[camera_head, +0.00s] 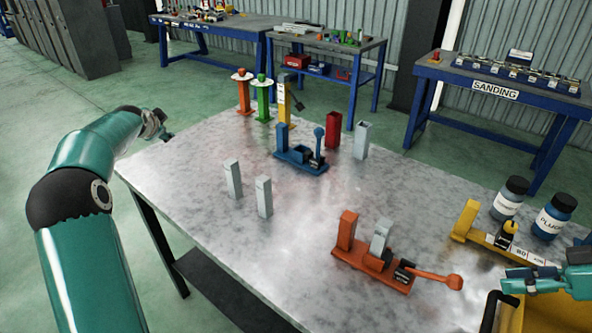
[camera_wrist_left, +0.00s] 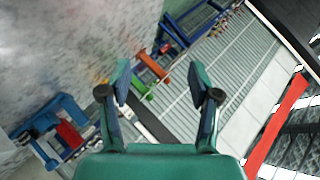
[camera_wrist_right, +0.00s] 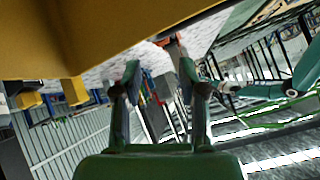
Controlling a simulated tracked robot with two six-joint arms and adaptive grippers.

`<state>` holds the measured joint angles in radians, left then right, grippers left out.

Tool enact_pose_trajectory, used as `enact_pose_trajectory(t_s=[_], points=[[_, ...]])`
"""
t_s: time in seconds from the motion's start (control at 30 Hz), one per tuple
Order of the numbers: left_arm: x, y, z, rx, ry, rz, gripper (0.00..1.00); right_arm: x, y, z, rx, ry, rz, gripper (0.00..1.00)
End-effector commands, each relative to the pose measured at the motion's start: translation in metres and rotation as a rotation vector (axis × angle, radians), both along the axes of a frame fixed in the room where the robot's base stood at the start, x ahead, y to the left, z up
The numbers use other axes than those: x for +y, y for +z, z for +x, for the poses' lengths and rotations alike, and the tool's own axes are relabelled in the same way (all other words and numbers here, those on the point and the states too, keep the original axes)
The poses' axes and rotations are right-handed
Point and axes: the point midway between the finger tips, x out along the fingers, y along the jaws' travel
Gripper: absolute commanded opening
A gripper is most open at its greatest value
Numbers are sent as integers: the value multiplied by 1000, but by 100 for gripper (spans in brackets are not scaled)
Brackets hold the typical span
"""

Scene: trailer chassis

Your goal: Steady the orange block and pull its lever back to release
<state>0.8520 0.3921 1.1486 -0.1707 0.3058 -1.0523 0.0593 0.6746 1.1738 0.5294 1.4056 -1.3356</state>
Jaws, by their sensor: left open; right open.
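The orange block (camera_head: 372,265) stands on the grey table in the head view. It has an orange post at its left, a pale grey block (camera_head: 380,238) at its middle, and a lever (camera_head: 442,280) with a round knob lying out to the right. My right gripper (camera_head: 520,279) is open at the right edge, apart from the block and right of the lever. It shows from behind in the right wrist view (camera_wrist_right: 158,75), with nothing between its fingers. My left gripper (camera_head: 163,130) is by the table's far left edge, away from the block. In the left wrist view (camera_wrist_left: 165,85) it is open and empty.
A blue block with an upright lever (camera_head: 302,155) stands mid-table. Two pale posts (camera_head: 233,178) stand left of centre. A yellow block (camera_head: 490,235) and two bottles (camera_head: 508,198) are at the right. A yellow bin (camera_head: 545,312) is beneath my right gripper. The front left tabletop is clear.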

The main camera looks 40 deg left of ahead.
Motion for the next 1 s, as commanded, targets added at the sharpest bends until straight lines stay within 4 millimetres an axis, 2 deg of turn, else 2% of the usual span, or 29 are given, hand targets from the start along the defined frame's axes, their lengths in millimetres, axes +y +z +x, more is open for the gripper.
enact_pose_trajectory(t_s=[0.03,0.2,0.33,0.5,0.67,0.7,0.8,0.9,1.0], points=[[-26,-1,26,2,-32,-67,62,0,0,0,0,0,0,42],[-110,-12,84,41,-86,-293,62,0,0,0,0,0,0,42],[-181,-17,116,98,-107,-449,62,0,0,0,0,0,0,42],[-280,-18,139,210,-104,-624,62,0,0,0,0,0,0,42],[-376,-11,141,347,-64,-742,62,0,0,0,0,1,0,42],[-400,-8,138,384,-49,-763,62,0,0,0,0,1,0,42],[-452,0,127,471,-2,-797,62,1,0,0,0,1,0,42],[-494,9,113,546,48,-811,62,1,0,0,0,1,0,42],[-523,17,99,599,95,-811,62,1,0,0,0,1,0,42]])
